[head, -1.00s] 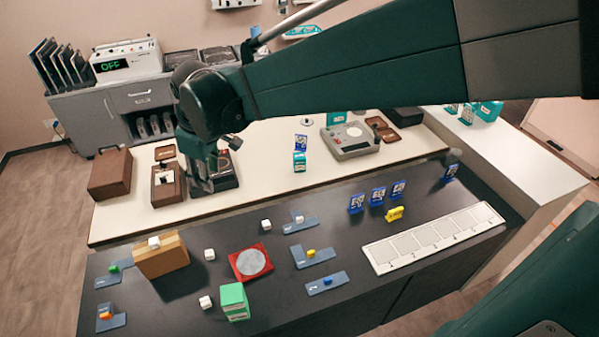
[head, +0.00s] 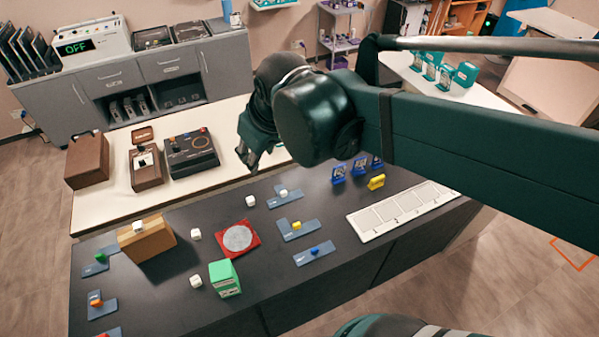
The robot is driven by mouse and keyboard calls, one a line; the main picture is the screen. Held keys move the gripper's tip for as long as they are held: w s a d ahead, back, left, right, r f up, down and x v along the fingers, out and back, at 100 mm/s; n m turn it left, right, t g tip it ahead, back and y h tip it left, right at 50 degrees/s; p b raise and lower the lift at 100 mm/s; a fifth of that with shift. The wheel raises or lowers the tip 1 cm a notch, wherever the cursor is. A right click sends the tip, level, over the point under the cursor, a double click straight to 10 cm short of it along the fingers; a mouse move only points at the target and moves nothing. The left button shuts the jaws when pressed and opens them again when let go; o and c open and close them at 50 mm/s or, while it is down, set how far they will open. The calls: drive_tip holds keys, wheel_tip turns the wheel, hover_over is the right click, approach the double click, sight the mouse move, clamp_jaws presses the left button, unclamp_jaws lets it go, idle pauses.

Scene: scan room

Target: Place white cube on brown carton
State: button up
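The brown carton (head: 150,243) stands on the dark table at the left. A small white cube (head: 138,226) rests on its top. More white cubes lie loose on the dark surface: one just right of the carton (head: 195,234), one left of the green box (head: 196,281), and one above the red pad (head: 250,201). Another white piece (head: 284,193) sits on a blue-grey plate. My gripper (head: 252,158) is raised over the white counter's front edge, right of and beyond the carton. It touches no cube that I can see. Its fingers are small and dark, and their opening is unclear.
A red pad with a grey disc (head: 238,239) and a green box (head: 224,278) stand mid-table. Blue-grey plates with coloured pieces (head: 298,229) lie around. A numbered white strip (head: 400,211) and blue stands (head: 339,173) are at the right.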

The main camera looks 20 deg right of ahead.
drive_tip(key=s+d+f+m+t, duration=0.1)
drive_tip(key=s+d+f+m, duration=0.1)
drive_tip(key=s+d+m, duration=0.2)
drive_tip(key=s+d, duration=0.3)
drive_tip(key=s, duration=0.1)
drive_tip(key=shift+f+t+h, duration=0.15)
drive_tip(key=shift+t+h, duration=0.15)
drive_tip(key=shift+h, duration=0.1)
